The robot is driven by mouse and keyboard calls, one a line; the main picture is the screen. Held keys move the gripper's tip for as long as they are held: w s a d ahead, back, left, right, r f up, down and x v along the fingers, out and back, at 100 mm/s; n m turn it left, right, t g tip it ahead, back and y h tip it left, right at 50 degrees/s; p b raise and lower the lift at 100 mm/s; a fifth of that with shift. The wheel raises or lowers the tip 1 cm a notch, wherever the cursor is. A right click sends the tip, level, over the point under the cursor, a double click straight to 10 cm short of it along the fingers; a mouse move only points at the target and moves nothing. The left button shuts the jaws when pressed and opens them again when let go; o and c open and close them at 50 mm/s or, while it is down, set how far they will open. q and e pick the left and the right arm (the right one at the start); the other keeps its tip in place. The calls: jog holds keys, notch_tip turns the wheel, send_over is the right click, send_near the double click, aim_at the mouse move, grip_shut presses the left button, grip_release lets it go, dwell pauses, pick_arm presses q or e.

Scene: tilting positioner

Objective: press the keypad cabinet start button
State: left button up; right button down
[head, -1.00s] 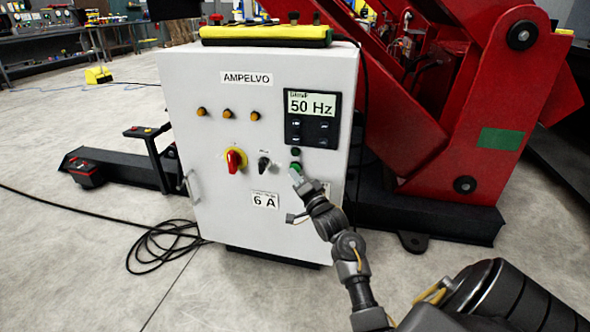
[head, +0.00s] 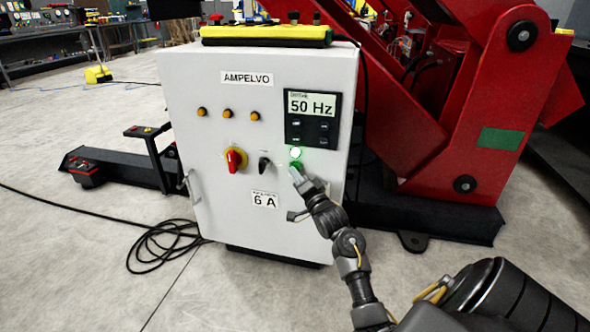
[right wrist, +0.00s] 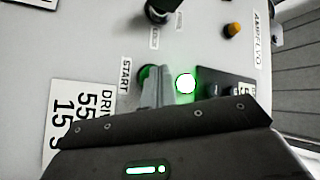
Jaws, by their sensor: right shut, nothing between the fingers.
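The white keypad cabinet (head: 205,140) stands in the middle of the head view, with a display reading 50 Hz (head: 311,104). Below the display a round lamp (head: 295,152) glows green; it also shows lit in the right wrist view (right wrist: 185,83). The green start button (right wrist: 147,73) sits beside the START label (right wrist: 125,76) and is partly hidden by my fingers. My right gripper (head: 295,172) is shut and empty, with its fingertips at the start button, seemingly touching it. My left gripper is not in view.
A red and yellow rotary switch (head: 235,160) and a black selector (head: 264,165) sit left of the button. A yellow-edged box (head: 265,36) lies on the cabinet top. The red positioner (head: 480,110) stands to the right. Black cable (head: 165,240) lies coiled on the floor.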

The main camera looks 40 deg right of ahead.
jog(key=shift+s+a+p, duration=0.5)
jog(key=shift+a+p, duration=0.25)
jog(key=shift+p, duration=0.05)
jog(key=s+a+p, duration=0.1)
jog(key=a, duration=0.1)
jog(key=s+a+p, duration=0.2)
dwell(0.4)
dwell(0.7)
